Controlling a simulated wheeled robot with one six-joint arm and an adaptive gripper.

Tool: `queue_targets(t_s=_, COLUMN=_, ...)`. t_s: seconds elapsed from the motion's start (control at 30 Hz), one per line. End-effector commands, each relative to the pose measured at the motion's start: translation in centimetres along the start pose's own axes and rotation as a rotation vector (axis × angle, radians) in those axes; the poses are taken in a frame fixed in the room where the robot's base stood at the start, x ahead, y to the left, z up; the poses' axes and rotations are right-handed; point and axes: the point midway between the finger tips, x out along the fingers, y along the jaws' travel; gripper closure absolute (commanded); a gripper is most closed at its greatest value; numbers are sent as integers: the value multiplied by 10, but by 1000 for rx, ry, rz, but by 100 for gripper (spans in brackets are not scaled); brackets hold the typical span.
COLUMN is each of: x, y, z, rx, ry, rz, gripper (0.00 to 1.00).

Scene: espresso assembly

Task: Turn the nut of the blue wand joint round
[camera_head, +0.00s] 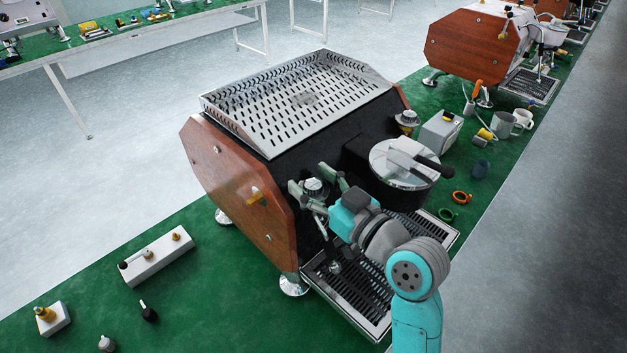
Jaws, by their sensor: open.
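The espresso machine (236,172) stands on the green bench, with a wooden side panel and a slotted metal top tray. My gripper (311,181) is at the machine's front left, with its two grey-green fingers spread apart. A round silver knob-like part (314,188) shows between or just behind the fingers; I cannot tell whether they touch it. No blue wand joint or nut can be made out. My wrist and arm hide part of the front below the fingers.
A drip tray (345,290) lies under my arm. A round metal part with a black handle (402,163) is to the right. A white block (158,258) with small fittings lies at left. Cups (503,124) and an orange ring (461,197) lie at right.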

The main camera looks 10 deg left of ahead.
Motion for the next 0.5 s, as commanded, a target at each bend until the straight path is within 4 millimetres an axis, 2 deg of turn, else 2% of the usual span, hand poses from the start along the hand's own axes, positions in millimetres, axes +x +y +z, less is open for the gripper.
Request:
queue_targets(t_s=0.2, x=0, y=0, z=0, rx=0, ry=0, rz=0, gripper=39)
queue_targets(t_s=0.27, x=0, y=0, z=0, rx=0, ry=0, rz=0, gripper=51)
queue_targets(t_s=0.43, x=0, y=0, z=0, rx=0, ry=0, rz=0, gripper=94)
queue_targets(t_s=0.47, x=0, y=0, z=0, rx=0, ry=0, rz=0, gripper=100)
queue_targets(t_s=0.5, x=0, y=0, z=0, rx=0, ry=0, rz=0, gripper=100)
